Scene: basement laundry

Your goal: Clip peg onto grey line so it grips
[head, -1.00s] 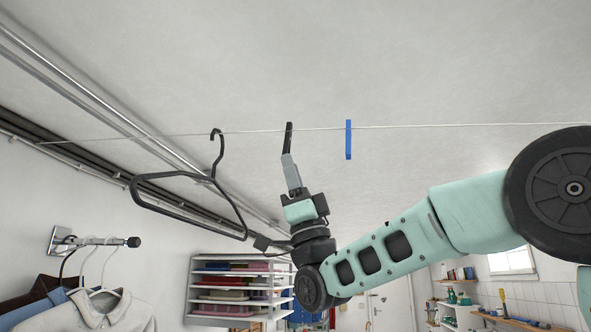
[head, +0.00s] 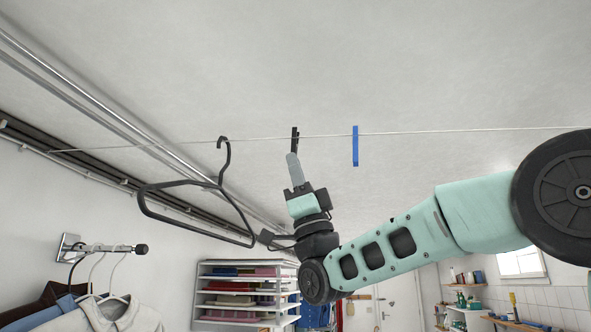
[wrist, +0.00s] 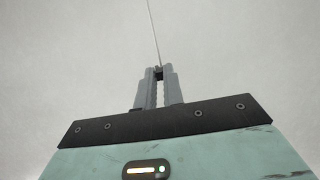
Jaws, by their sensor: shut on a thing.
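The grey line (head: 430,131) runs across the head view below the ceiling. A dark peg (head: 294,139) stands upright at the line, its top end showing just above it. My gripper (head: 293,155) is shut on the lower part of this peg from below. In the wrist view a small dark part of the peg (wrist: 158,73) shows between the fingertips (wrist: 158,78), with the line (wrist: 153,30) running up from it. I cannot tell whether the peg's jaws are around the line or only beside it.
A blue peg (head: 355,146) hangs on the line just right of my gripper. A black hanger (head: 190,184) hangs from it on the left. Pipes (head: 100,98) run along the upper left. Shirts (head: 110,315) hang lower left, near a shelf rack (head: 246,262).

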